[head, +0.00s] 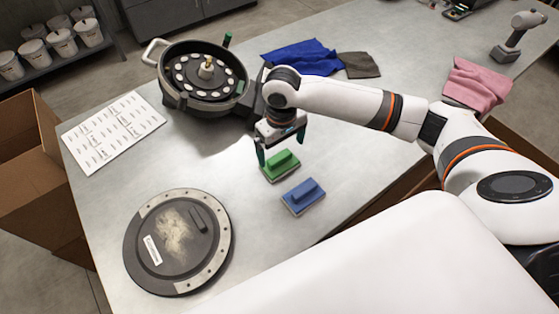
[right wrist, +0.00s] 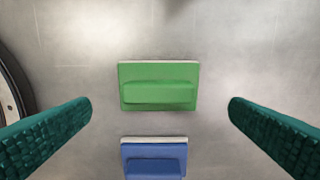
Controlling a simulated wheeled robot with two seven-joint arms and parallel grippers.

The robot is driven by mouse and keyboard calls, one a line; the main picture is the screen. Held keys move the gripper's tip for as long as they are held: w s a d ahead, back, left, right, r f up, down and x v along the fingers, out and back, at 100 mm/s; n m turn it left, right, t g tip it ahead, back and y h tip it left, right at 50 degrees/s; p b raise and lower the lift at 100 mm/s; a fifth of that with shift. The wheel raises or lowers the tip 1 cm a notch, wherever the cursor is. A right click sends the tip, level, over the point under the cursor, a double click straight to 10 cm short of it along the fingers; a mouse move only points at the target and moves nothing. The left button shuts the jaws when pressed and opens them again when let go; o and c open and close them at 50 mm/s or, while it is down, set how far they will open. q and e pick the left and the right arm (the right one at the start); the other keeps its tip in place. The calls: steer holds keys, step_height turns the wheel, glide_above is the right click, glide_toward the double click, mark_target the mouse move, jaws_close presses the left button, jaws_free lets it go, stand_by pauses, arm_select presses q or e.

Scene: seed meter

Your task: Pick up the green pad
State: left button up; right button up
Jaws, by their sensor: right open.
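The green pad (head: 281,166) lies flat on the grey metal table, with a raised grip ridge on top. In the right wrist view the green pad (right wrist: 158,86) sits centred, a little beyond the line between the fingertips. My right gripper (head: 281,148) is open and empty above the green pad, its fingers pointing down. Its two teal fingers (right wrist: 160,112) show at left and right in the wrist view, apart from the pad. My left gripper is not in view.
A blue pad (head: 303,196) lies close beside the green one. A round dark lid (head: 150,222) lies at the front left. The seed meter housing (head: 207,105) stands behind, near a printed sheet (head: 90,140). Blue cloth (head: 318,58) lies at the back.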

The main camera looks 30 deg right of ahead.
mark_target(281, 159)
step_height(281, 159, down, 4)
steer(key=shift+s+a+f+p, duration=0.1)
steer(key=shift+f+p, duration=0.15)
steer(key=shift+p, duration=0.4)
steer(key=shift+f, duration=0.25)
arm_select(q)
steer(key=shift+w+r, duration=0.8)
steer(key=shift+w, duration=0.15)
arm_select(e)
steer(key=shift+f, duration=0.1)
steer(key=shift+c, duration=0.3)
steer(key=c, duration=0.8)
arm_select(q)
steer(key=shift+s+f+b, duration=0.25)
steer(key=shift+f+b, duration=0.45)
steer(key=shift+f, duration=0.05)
arm_select(e)
steer(key=shift+r, duration=5.05)
